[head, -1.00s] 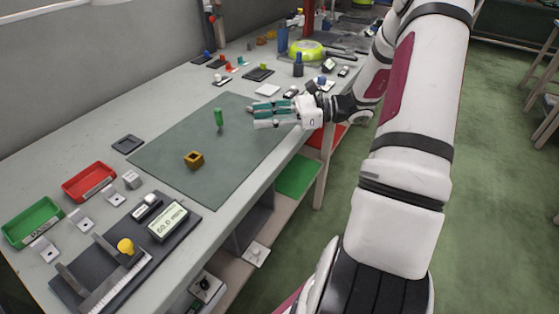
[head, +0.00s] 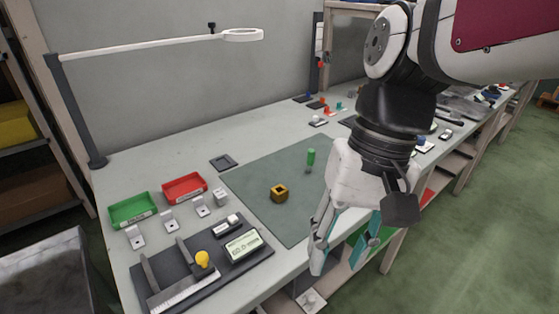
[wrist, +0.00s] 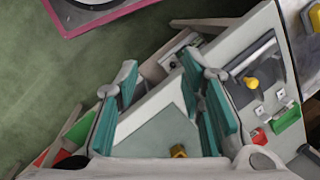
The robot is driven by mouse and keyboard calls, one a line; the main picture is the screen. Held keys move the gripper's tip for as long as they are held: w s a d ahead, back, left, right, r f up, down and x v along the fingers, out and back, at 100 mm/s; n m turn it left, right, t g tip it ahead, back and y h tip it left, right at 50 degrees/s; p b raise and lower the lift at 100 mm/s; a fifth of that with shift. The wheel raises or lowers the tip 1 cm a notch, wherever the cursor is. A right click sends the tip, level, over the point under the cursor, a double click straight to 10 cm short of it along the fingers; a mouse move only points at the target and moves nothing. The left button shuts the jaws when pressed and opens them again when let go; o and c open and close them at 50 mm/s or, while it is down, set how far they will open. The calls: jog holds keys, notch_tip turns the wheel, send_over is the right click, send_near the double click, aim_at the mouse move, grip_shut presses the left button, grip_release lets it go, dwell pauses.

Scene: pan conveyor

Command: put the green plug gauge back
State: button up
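The green plug gauge (head: 311,159) stands upright on the grey-green mat (head: 297,222), near its far edge in the head view. I cannot make it out in the wrist view. A brass-coloured block with a hole (head: 280,193) sits on the mat to its left and nearer; it also shows in the wrist view (wrist: 179,151). My gripper (head: 340,262) hangs at the bench's front edge, to the right of and nearer than the gauge, pointing down. Its teal-padded fingers are wide apart with nothing between them, as the wrist view (wrist: 165,100) also shows.
A green bin (head: 132,209) and a red bin (head: 184,187) stand at the left. A dark fixture plate with a yellow knob (head: 202,259) and a display (head: 243,246) lies in front. A dark square holder (head: 223,162) sits behind the mat. A lamp arm (head: 150,45) reaches overhead.

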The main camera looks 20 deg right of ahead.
jog(key=s+n, duration=0.1)
jog(key=s+d+n+t+h, duration=0.1)
jog(key=s, duration=0.1)
jog(key=s+d+n+t+h, duration=0.1)
jog(key=n, duration=0.1)
jog(key=shift+s+d, duration=0.2)
dwell(0.4)
